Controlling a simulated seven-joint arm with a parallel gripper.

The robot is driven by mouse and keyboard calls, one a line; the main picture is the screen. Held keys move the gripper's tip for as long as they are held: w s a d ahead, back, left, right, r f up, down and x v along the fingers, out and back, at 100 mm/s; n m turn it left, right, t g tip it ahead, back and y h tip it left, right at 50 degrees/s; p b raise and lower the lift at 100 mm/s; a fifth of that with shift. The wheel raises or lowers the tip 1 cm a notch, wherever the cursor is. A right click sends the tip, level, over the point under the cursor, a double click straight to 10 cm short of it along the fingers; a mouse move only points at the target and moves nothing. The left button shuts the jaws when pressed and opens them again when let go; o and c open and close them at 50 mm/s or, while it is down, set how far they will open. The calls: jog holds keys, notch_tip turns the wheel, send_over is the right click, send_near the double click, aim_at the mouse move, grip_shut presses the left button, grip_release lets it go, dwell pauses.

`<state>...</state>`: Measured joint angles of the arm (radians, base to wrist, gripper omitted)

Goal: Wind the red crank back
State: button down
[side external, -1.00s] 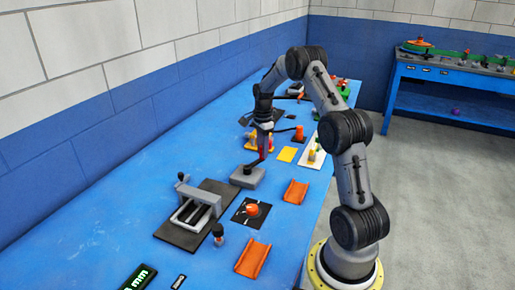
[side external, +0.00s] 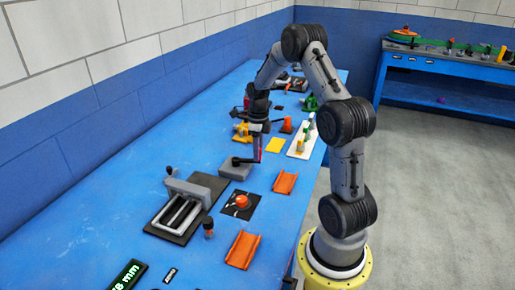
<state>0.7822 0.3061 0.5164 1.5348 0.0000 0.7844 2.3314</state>
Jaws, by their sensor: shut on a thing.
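My gripper (side external: 257,153) points down over the blue bench, just right of the low grey block (side external: 236,168). It is shut on the upright handle of the red crank (side external: 257,148), of which only a narrow red strip shows between the dark fingers. A thin dark crank arm (side external: 244,161) seems to run from the top of the block to the handle. The fingers hide most of the handle, and the exact crank angle is hard to read at this size.
Nearby stand a grey slide on a dark plate (side external: 157,228), an orange knob on a black square (side external: 241,202), orange trays (side external: 242,251) and a yellow pad (side external: 275,145). A white board with pegs (side external: 291,151) lies to the right. The bench's left strip is clear.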

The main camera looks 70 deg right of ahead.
jog(key=shift+s+a+r+m, duration=0.1)
jog(key=shift+a+m, duration=0.45)
jog(key=shift+m, duration=0.35)
jog(key=shift+a+m, duration=0.55)
jog(key=shift+m, duration=0.35)
jog(key=c, duration=0.7)
grip_release()
jog(key=shift+a, duration=0.1)
jog(key=shift+o, duration=0.2)
notch_tip(320, 180, up, 14)
